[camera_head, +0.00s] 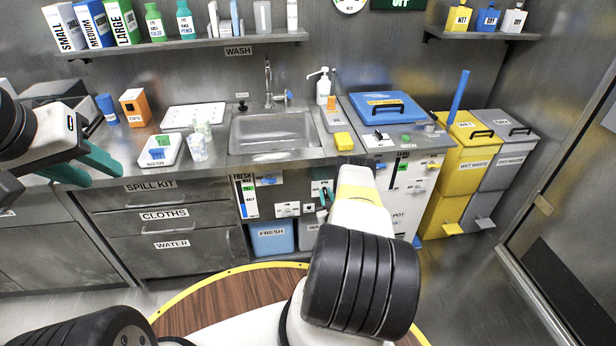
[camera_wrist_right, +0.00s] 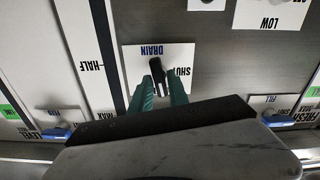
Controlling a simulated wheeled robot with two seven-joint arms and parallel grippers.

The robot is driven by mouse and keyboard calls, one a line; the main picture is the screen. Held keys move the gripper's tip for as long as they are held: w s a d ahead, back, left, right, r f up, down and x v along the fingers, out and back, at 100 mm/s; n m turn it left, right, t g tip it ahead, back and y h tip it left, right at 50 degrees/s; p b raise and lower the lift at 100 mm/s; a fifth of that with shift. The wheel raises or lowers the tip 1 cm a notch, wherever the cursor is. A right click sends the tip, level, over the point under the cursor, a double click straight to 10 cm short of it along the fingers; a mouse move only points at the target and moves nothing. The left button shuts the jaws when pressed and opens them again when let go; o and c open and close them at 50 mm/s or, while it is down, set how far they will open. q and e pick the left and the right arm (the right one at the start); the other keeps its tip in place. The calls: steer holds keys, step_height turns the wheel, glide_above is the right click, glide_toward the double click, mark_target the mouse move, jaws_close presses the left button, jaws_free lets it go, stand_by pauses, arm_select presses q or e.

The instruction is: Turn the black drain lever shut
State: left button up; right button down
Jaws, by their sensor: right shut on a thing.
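The black drain lever (camera_wrist_right: 156,68) sits on a white label plate (camera_wrist_right: 178,60) reading DRAIN and SHUT in the right wrist view. It runs roughly up and down in that picture, slightly tilted, beside the word SHUT. The teal fingers of my right gripper (camera_wrist_right: 159,92) are shut on the lever, one on each side; its lower part is partly hidden between them. In the head view my right gripper (camera_head: 326,197) is at the panel below the sink, mostly hidden by my arm. My left gripper (camera_head: 104,170) is open and empty above the left counter's front edge.
Blue-knobbed FILL (camera_wrist_right: 271,117) and another blue lever (camera_wrist_right: 57,134) flank the drain plate. A blue FRESH container (camera_head: 271,240) stands below the sink (camera_head: 275,133). A white tray (camera_head: 160,150) and cups are near my left gripper. Yellow and grey bins stand at right.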

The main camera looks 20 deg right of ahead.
steer(key=n, duration=0.4)
steer(key=shift+w+a, duration=0.1)
steer(key=shift+a, duration=0.1)
steer(key=n, duration=0.4)
steer(key=shift+a+f, duration=0.1)
steer(key=shift+f+n, duration=0.15)
steer(key=shift+n, duration=3.85)
steer(key=c, duration=1.4)
jaws_free()
